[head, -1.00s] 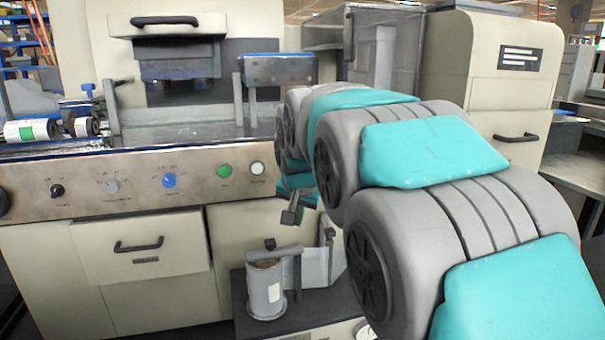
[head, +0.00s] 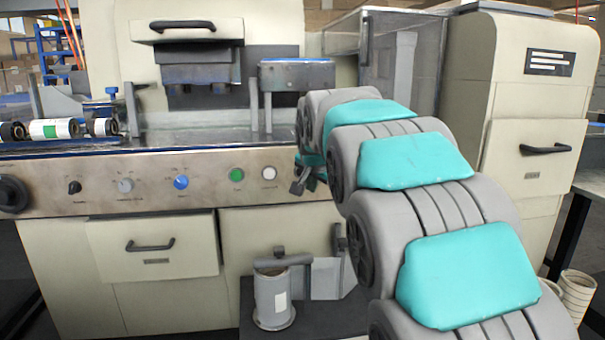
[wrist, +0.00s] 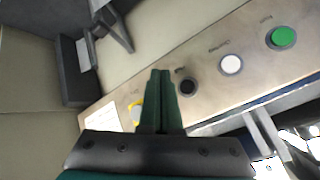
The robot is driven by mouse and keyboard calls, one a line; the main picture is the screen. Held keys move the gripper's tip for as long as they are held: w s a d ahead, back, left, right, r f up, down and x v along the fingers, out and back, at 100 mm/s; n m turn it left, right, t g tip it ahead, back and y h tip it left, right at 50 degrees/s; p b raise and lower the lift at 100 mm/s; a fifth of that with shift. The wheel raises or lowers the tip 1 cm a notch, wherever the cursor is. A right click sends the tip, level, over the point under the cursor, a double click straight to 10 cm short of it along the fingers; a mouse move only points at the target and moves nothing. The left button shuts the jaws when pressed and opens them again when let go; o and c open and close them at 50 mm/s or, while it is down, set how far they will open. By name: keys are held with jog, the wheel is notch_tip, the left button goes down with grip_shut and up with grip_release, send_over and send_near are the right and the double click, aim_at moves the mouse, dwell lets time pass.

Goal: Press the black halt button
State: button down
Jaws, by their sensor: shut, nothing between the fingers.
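The black button (wrist: 188,87) shows in the wrist view on the brushed-metal panel (wrist: 213,83), just right of my fingertips. My gripper (wrist: 162,74) is shut and empty, its two dark green fingers side by side. Whether the fingertips touch the panel I cannot tell. A white button (wrist: 231,64) and a green button (wrist: 283,38) sit further right along the panel. In the head view my arm hides the black button; the green button (head: 237,174) and white button (head: 269,173) show left of the arm.
A yellow-ringed control (wrist: 137,112), partly hidden by my fingers, lies left of them beside a white label (wrist: 103,125). In the head view a blue knob (head: 181,182) sits further left on the panel. A grey canister (head: 273,298) stands below it.

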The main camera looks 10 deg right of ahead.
jog(key=w+p, duration=0.2)
jog(key=w, duration=0.6)
jog(key=shift+w+p, duration=0.25)
jog(key=shift+p, duration=0.15)
jog(key=shift+w, duration=0.1)
dwell(1.6)
jog(key=shift+w, duration=0.3)
jog(key=shift+w+p, duration=0.4)
jog(key=shift+p, duration=0.05)
dwell(0.7)
jog(key=shift+s, duration=0.1)
jog(key=shift+s+b, duration=0.3)
jog(key=shift+s, duration=0.45)
jog(key=shift+s, duration=0.15)
jog(key=s+b, duration=0.1)
jog(key=s, duration=0.3)
jog(key=shift+s+b, duration=0.35)
